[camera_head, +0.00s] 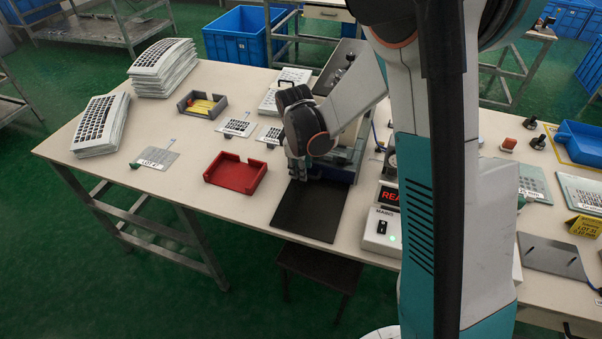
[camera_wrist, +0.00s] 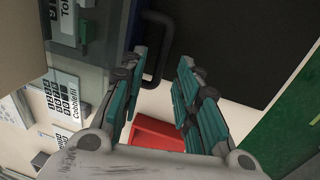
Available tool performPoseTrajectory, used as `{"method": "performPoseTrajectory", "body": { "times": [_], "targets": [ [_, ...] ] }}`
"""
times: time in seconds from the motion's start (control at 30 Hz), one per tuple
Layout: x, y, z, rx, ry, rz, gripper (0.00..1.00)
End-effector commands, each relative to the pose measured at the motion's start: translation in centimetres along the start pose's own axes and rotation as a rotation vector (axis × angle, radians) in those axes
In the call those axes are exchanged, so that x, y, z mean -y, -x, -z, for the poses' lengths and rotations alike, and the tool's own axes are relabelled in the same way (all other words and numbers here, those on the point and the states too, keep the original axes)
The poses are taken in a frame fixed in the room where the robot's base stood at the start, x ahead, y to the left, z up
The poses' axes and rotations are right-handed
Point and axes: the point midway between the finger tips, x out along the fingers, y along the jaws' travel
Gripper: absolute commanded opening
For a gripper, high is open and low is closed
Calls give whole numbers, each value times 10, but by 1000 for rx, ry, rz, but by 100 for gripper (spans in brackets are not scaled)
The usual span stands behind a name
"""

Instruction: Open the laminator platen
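The laminator (camera_head: 338,173) stands on the table, with a dark blue lower edge; my arm hides much of it, so I cannot tell how its platen stands. In the wrist view a black loop handle (camera_wrist: 165,22) juts from beside the dark blue edge. My gripper (camera_head: 297,170) points down at the laminator's front left. In the wrist view my gripper (camera_wrist: 158,68) has its fingers apart, one on each side of the handle's near end. I see no clear contact.
A black mat (camera_head: 308,212) lies in front of the laminator. A red tray (camera_head: 236,174) and a grey tray with yellow pieces (camera_head: 202,104) stand to the left. A control box (camera_head: 382,228) stands to the right. Bare table lies around the red tray.

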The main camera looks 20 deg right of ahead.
Motion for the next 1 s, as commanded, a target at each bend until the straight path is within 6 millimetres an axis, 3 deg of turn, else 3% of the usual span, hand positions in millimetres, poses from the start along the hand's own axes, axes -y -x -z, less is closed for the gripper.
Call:
{"method": "performPoseTrajectory", "body": {
  "times": [0.13, 0.47, 0.5, 0.63, 1.0],
  "targets": [
    [0, -13, 0, 0, 0, 0, 30],
    [0, -16, 0, 0, 0, 0, 30],
    [0, -16, 0, 0, 0, 0, 28],
    [0, -16, 0, 0, 0, 0, 0],
    [0, -16, 0, 0, 1, 0, 0]
  ]
}}
